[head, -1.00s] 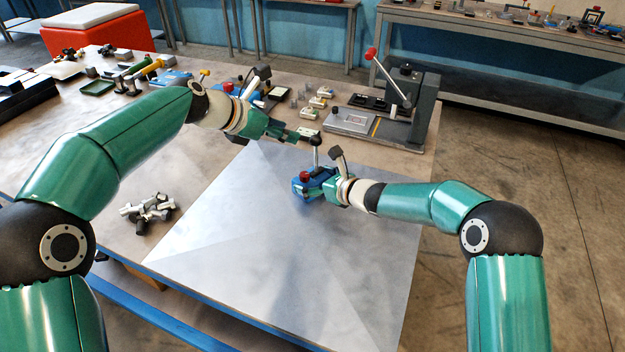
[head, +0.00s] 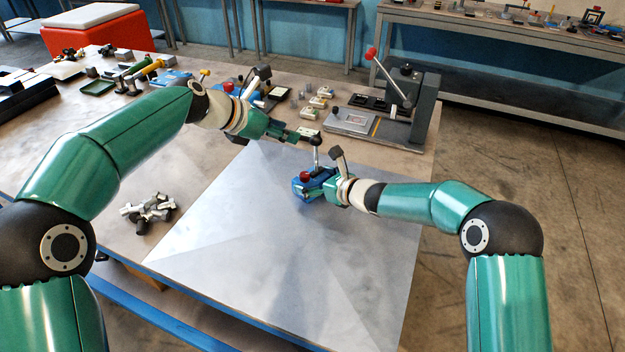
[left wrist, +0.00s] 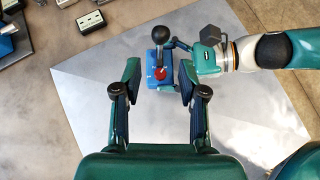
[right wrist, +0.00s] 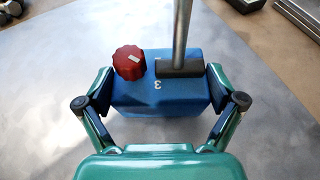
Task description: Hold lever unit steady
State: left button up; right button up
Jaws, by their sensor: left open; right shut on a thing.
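The lever unit (head: 306,190) is a blue block with a red knob and an upright metal lever topped by a dark ball. It sits on the pale sheet on the table. My right gripper (head: 328,190) is shut on its body from the right. In the right wrist view both fingers press the sides of the blue block (right wrist: 150,99), with the red knob at left and the lever at right. My left gripper (head: 292,134) is open and empty, behind and left of the unit. The left wrist view shows the lever unit (left wrist: 154,80) beyond its spread fingers (left wrist: 160,85).
A lever press (head: 400,105) with a red-knobbed handle stands at the table's back right. Small parts (head: 318,102) lie along the back. A pile of metal fittings (head: 148,212) lies at left. The front of the pale sheet (head: 270,275) is clear.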

pick_arm(q)
jog(key=c, duration=0.5)
jog(key=shift+d+m, duration=0.1)
jog(key=shift+m, duration=0.5)
grip_shut()
jog(key=s+a+f+h, duration=0.3)
jog(key=a+f, duration=0.1)
jog(key=a, duration=0.3)
jog(key=shift+s+a+f+m+t, duration=0.15)
jog(key=shift+s+a+m+t, duration=0.1)
jog(key=shift+a+m+t, duration=0.15)
